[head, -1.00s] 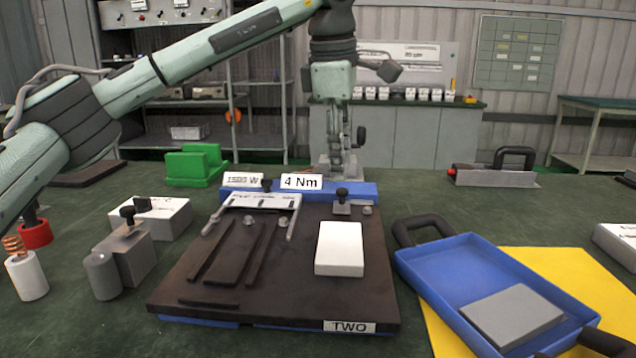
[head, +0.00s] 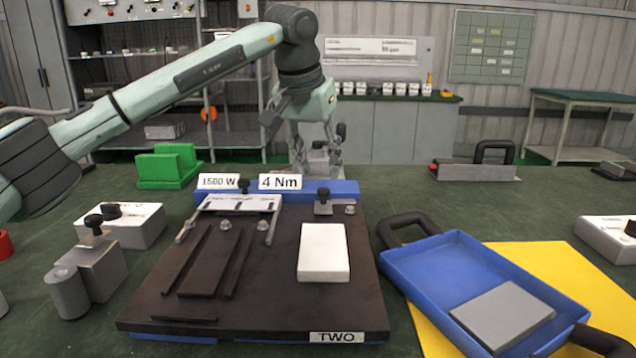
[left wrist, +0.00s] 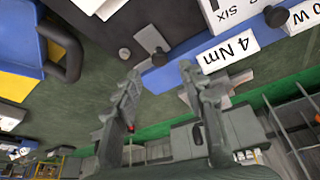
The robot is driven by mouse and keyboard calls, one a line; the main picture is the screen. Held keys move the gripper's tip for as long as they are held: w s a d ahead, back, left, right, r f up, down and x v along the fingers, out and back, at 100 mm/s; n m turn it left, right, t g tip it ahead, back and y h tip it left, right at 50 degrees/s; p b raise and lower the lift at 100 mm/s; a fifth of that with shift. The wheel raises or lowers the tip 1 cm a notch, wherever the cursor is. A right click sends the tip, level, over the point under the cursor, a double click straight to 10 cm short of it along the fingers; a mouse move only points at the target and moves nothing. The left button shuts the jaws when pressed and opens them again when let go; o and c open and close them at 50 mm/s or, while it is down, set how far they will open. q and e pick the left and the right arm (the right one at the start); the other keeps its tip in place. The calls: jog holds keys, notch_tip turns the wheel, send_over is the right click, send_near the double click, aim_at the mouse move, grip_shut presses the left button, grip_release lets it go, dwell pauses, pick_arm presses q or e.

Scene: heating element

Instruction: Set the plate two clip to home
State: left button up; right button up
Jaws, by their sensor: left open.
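The plate marked TWO (head: 270,290) is a dark slab on the table in the head view. A small grey clip with a black knob (head: 323,203) sits near its back right corner, against the blue bar (head: 345,187). The clip also shows in the left wrist view (left wrist: 150,40). My left gripper (head: 316,162) is open and empty, behind the blue bar in the head view. Its spread fingertips also show in the left wrist view (left wrist: 161,72), with the clip's knob between and just beyond them. They appear apart from the clip.
A white block (head: 323,252) and a metal bracket (head: 236,204) lie on the plate. Labels 1500 W and 4 Nm (head: 281,182) stand on the bar. A blue tray (head: 420,262) is at right. Grey blocks (head: 100,268) and a green holder (head: 168,167) are at left.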

aim_at(324, 189)
pick_arm(q)
jog(key=x, duration=0.5)
jog(key=shift+w+f, duration=0.1)
jog(key=shift+f, duration=0.1)
pick_arm(e)
jog(key=shift+s+f, duration=0.1)
jog(key=shift+f, duration=0.5)
pick_arm(q)
jog(key=c, duration=0.9)
grip_shut()
pick_arm(e)
jog(key=shift+a+r, duration=0.1)
